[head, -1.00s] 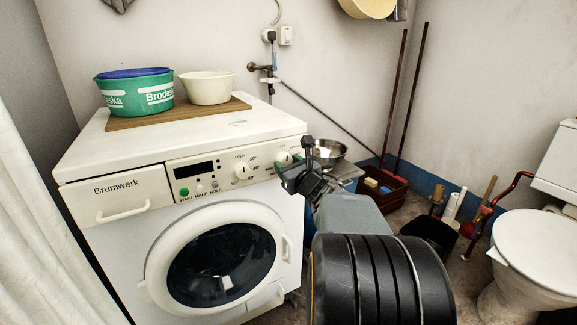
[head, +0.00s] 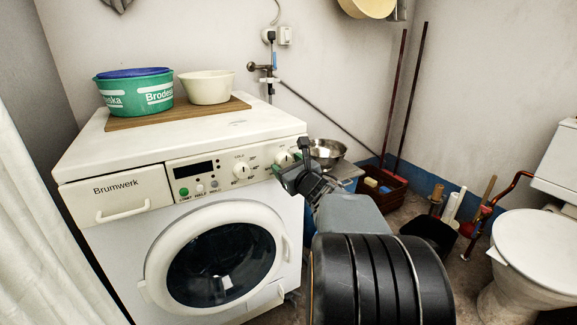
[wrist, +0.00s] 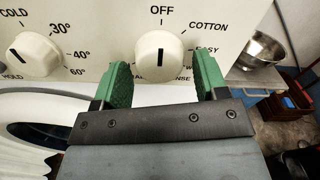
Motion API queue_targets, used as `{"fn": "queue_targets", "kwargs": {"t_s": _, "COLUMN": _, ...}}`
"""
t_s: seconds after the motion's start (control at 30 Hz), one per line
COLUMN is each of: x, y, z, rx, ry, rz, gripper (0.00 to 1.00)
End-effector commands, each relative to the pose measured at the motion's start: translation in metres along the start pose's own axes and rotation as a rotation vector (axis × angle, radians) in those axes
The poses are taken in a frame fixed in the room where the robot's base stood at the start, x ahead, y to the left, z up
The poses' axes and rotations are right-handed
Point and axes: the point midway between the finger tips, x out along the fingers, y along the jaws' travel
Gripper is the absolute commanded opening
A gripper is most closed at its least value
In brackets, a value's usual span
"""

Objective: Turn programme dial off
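The programme dial (wrist: 158,54) is a cream round knob on the washing machine's panel, with OFF printed above it and COTTON and EASY to its right. A dark mark on its face runs roughly upright, in line with OFF; I cannot tell which end points. In the head view the dial (head: 284,158) is partly hidden by my gripper (head: 290,159). In the wrist view my gripper (wrist: 160,68) is open, its green-padded fingers on the left and right of the dial, with a gap visible on each side. The labels below the dial are partly hidden.
A second dial (wrist: 35,55) with temperature marks sits left of the programme dial. The washing machine (head: 140,160) carries a wooden board with a green tub (head: 133,96) and a white bowl (head: 207,88). A metal bowl (head: 327,152) stands right of the machine.

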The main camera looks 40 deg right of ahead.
Motion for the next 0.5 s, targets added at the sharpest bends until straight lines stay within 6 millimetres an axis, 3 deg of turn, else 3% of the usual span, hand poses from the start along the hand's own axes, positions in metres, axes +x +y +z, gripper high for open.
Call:
{"fn": "queue_targets", "kwargs": {"t_s": 0.33, "x": -0.002, "y": -0.001, "z": 0.002, "rx": 0.0, "ry": -0.003, "rz": -0.001, "gripper": 0.73}}
{"fn": "queue_targets", "kwargs": {"t_s": 0.5, "x": -0.021, "y": -0.002, "z": 0.003, "rx": -0.001, "ry": -0.002, "rz": -0.004, "gripper": 0.73}}
